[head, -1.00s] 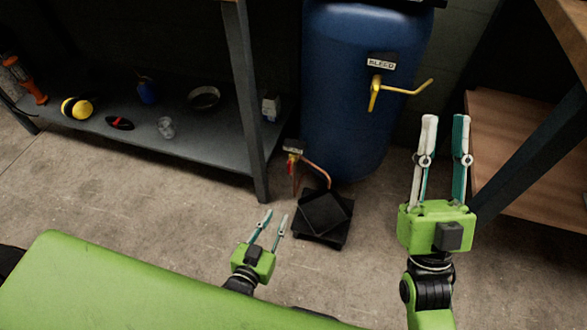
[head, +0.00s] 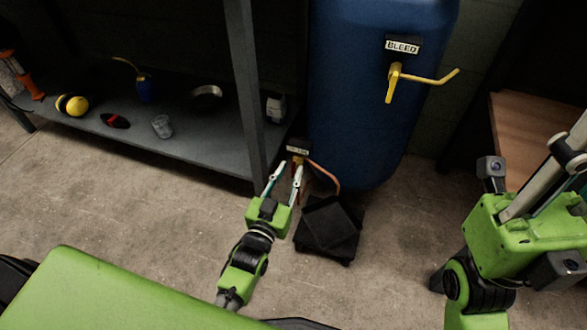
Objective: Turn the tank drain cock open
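The blue tank (head: 375,110) stands at the centre back. The drain cock (head: 298,159) is low at its left side, under a small tag (head: 298,147), with a copper pipe (head: 326,174) running from it. My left gripper (head: 287,170) is open, its two fingertips right in front of the cock. The fingers mostly hide the cock's red handle, and I cannot tell whether they touch it. My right gripper (head: 570,140) is at the right edge, away from the cock. Its fingertips run out of the frame.
A yellow lever (head: 430,78) under a BLEED sign (head: 402,45) sticks out from the tank. A black block (head: 330,225) lies on the floor below the cock. A shelf post (head: 245,90) stands close left of my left gripper. A wooden shelf (head: 520,135) is at right.

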